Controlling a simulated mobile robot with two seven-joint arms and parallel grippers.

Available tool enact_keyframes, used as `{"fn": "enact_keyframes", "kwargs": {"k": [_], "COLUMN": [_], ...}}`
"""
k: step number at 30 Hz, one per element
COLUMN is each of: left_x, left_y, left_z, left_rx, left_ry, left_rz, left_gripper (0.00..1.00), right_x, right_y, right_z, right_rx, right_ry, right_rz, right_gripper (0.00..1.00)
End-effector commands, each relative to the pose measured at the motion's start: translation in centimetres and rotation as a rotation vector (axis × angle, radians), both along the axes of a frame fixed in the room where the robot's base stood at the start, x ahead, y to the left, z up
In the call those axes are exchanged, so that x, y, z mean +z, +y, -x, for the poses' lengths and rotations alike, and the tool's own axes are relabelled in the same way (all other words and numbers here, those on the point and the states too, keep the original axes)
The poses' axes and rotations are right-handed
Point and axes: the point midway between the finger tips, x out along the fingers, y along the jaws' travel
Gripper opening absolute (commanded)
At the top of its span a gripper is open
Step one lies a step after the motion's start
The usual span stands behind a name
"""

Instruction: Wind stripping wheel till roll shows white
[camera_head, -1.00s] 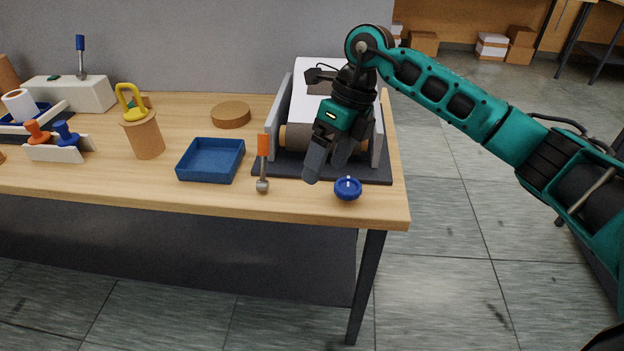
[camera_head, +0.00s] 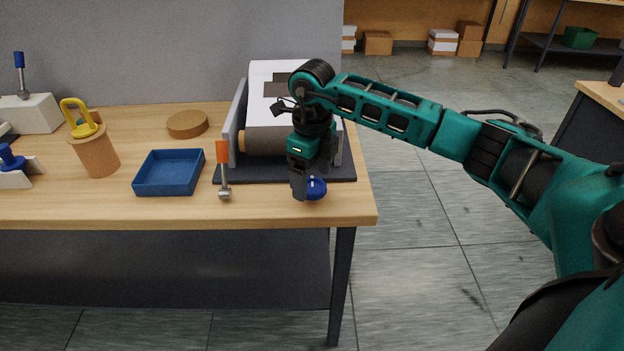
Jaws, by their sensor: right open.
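The machine stands on a dark base (camera_head: 240,174) at the right end of the table, with white web (camera_head: 275,72) running over it between grey side plates. A grey-brown roll (camera_head: 265,142) lies across its front, partly hidden by my right arm. A blue round wheel (camera_head: 317,188) sits at the front of the machine near the table edge; its left part is hidden by my gripper. My right gripper (camera_head: 301,194) is open and points down at the wheel's left side. I cannot tell whether it touches the wheel. My left gripper is not in view.
An orange-handled lever (camera_head: 222,152) with a metal end stands left of the wheel. A blue tray (camera_head: 169,190), a brown disc (camera_head: 187,124) and a tan cup with a yellow handle (camera_head: 98,152) stand further left.

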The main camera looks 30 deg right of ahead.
Motion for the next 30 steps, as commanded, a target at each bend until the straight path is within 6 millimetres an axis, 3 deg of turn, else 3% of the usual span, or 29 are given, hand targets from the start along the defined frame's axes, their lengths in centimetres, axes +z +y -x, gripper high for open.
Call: {"fn": "enact_keyframes", "kwargs": {"k": [4,13,30], "left_x": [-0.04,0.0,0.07], "left_y": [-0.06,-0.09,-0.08], "left_z": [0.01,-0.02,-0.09], "left_rx": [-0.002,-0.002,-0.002], "left_ry": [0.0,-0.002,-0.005], "left_rz": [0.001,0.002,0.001], "left_gripper": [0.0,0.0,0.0], "right_x": [-1.09,-1.28,-1.24], "right_y": [0.02,0.03,0.02], "right_z": [0.02,0.0,0.01], "right_rx": [0.0,0.0,0.0], "right_ry": [0.001,0.0,0.0], "right_rz": [0.0,-0.001,-0.001], "right_gripper": [0.87,0.87,0.33]}}
